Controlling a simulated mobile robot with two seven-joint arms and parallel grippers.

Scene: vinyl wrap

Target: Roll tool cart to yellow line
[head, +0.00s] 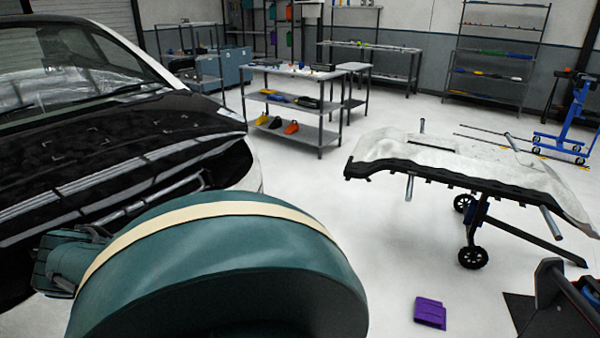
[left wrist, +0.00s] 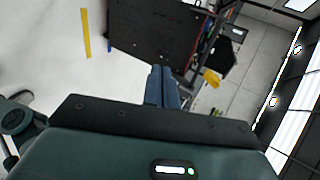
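A grey shelf unit with several tools on top (head: 292,71) stands beyond the car in the head view. It may be the tool cart; I cannot make out wheels. A short yellow strip (left wrist: 86,33) lies on the pale floor in the left wrist view. A thin yellowish line (head: 548,154) shows on the floor at the right of the head view. My left gripper (left wrist: 162,70) has its two blue fingers together, with nothing visible between them. It is apart from the shelf unit. My large green arm hides much of the near floor. My right gripper is not in view.
A car (head: 120,130) with a black hood fills the left. A bumper on a wheeled stand (head: 460,165), a blue wheeled stand (head: 565,120) and a purple object (head: 430,312) occupy the right. Dark equipment (head: 565,300) is at bottom right. Open white floor lies between.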

